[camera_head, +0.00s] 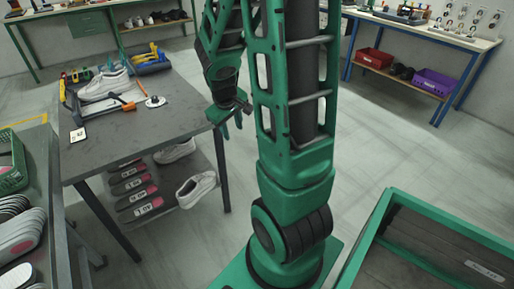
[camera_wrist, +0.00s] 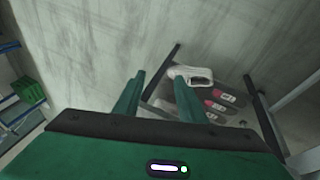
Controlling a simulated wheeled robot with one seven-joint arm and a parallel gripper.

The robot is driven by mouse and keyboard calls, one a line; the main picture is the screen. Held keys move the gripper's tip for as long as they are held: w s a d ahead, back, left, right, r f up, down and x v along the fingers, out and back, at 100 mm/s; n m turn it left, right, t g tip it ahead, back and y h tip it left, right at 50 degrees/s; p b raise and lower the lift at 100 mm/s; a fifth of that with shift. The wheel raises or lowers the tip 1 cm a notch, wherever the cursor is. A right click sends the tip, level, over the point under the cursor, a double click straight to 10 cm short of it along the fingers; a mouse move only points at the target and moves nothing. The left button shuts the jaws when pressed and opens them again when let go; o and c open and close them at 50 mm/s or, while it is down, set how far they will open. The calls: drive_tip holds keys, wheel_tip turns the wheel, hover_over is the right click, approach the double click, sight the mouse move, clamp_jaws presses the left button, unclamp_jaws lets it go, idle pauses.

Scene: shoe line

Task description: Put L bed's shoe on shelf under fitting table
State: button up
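The fitting table (camera_head: 130,128) stands at the left with a dark grey top. A pale shoe (camera_head: 103,84) lies on it among tools. On the shelf (camera_head: 183,207) under the table are two pale shoes, one at the back (camera_head: 174,152) and one at the front right edge (camera_head: 196,189), beside several dark, labelled shoe beds (camera_head: 138,196). I cannot read which label is L. My gripper (camera_head: 226,125) is right of the table, fingers pointing down. In the wrist view my gripper (camera_wrist: 157,98) is open and empty; a pale shoe (camera_wrist: 194,76) shows beyond the right finger.
A bench (camera_head: 430,28) at the back right holds a red bin (camera_head: 376,58) and a purple bin (camera_head: 434,83) on its lower shelf. A green-rimmed container (camera_head: 385,215) is at the lower right. A rack with shoes (camera_head: 20,235) is at the far left. Floor right of the table is clear.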

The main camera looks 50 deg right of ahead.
drive_tip(key=s+a+r+m+y, duration=0.1)
drive_tip(key=s+a+r, duration=0.1)
drive_tip(key=s, duration=0.3)
drive_tip(key=s+a+r+m+g, duration=0.1)
drive_tip(key=s+a+r+m, duration=0.1)
drive_tip(key=s, duration=0.4)
wheel_tip(320, 180, up, 3)
drive_tip(key=shift+s+a+f+y, duration=0.15)
drive_tip(key=shift+a+y, duration=0.25)
drive_tip(key=shift+a, duration=0.3)
drive_tip(key=s+a+r, duration=0.1)
drive_tip(key=s, duration=0.2)
drive_tip(key=s+a+r+m+y, duration=0.1)
drive_tip(key=s+a, duration=0.1)
drive_tip(key=s, duration=0.1)
drive_tip(key=s+a+r+m+g, duration=0.1)
drive_tip(key=s+a, duration=0.1)
drive_tip(key=s, duration=0.1)
drive_tip(key=shift+a+y, duration=0.15)
drive_tip(key=shift+y, duration=0.25)
drive_tip(key=c, duration=0.4)
drive_tip(key=shift+s, duration=0.1)
drive_tip(key=c, duration=0.5)
drive_tip(key=shift+a, duration=0.1)
clamp_jaws()
drive_tip(key=shift+a, duration=0.1)
